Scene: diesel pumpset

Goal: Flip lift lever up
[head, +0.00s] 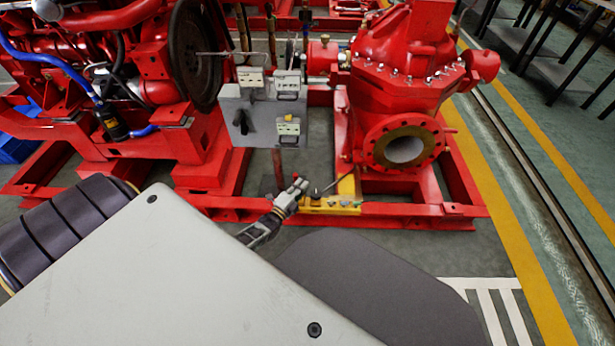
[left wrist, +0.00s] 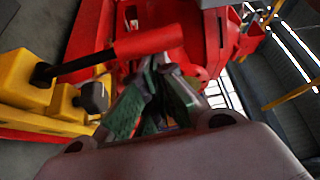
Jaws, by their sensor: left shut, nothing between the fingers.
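A yellow control box (head: 330,205) sits at the front of the red pump frame. In the left wrist view, the yellow block (left wrist: 40,82) carries a lever with a long red handle (left wrist: 152,42) and a dark knob (left wrist: 95,97). I cannot tell by label which one is the lift lever. My left gripper (head: 297,186) is at the left end of the yellow box. In the left wrist view its fingers (left wrist: 153,95) are together and empty, close below the red handle and right of the dark knob. Contact cannot be made out.
A red pump (head: 405,85) with a round flange stands behind the yellow box. A grey electrical panel (head: 262,110) with a black switch is at its left. A red engine (head: 110,70) is farther left. The floor at the right, with yellow lines, is clear.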

